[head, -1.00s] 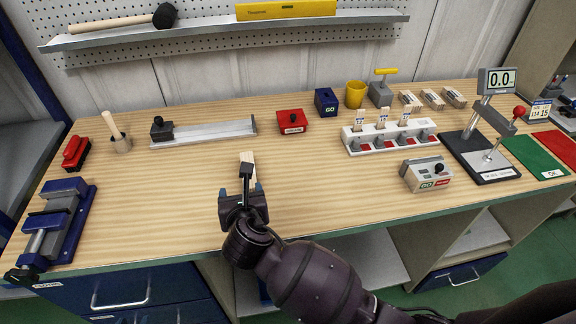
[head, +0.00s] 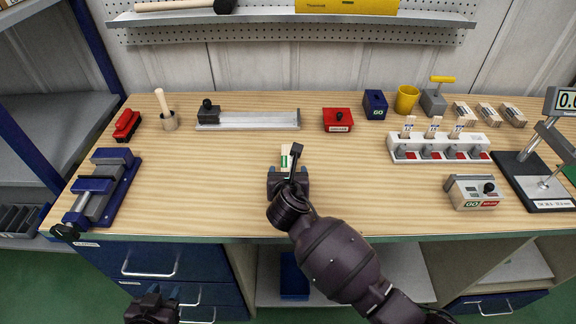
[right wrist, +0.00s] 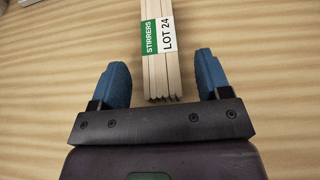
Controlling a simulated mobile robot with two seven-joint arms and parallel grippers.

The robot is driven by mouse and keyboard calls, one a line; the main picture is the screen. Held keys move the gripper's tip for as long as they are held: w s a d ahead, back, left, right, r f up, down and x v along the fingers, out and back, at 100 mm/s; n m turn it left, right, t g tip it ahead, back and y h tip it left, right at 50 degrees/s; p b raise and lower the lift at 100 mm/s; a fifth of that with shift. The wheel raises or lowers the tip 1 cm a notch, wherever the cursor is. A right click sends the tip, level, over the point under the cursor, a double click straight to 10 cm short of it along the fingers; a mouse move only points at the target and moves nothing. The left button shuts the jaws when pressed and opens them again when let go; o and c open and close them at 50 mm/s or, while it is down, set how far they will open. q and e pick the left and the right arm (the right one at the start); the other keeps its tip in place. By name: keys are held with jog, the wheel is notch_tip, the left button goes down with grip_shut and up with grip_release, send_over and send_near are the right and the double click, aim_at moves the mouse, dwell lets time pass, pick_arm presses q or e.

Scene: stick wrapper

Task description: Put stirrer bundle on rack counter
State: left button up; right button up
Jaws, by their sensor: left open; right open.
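The stirrer bundle (head: 286,156) lies on the wooden workbench. The right wrist view shows it as pale sticks (right wrist: 158,75) with a green and white band reading STIRRERS LOT 24. My right gripper (head: 289,172) is open at the bundle's near end. In the right wrist view, the blue fingertips (right wrist: 158,78) stand apart on both sides of that end, with gaps. My left gripper (head: 153,292) is open and empty, low in front of the bench. A grey rack with shelf surfaces (head: 60,125) stands at the left; no label identifies it as the rack counter.
A blue vise (head: 105,185) sits on the bench's left end. A white slotted holder (head: 440,150) and GO box (head: 473,191) are rightward. Bench around the bundle is clear.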

aim_at(288, 165)
jog(key=shift+x, duration=1.1)
pick_arm(q)
jog(key=shift+f, duration=0.2)
pick_arm(e)
jog(key=shift+c, duration=0.4)
pick_arm(q)
jog(key=shift+s+f, duration=0.15)
jog(key=shift+s, duration=0.05)
pick_arm(e)
jog(key=c, duration=1)
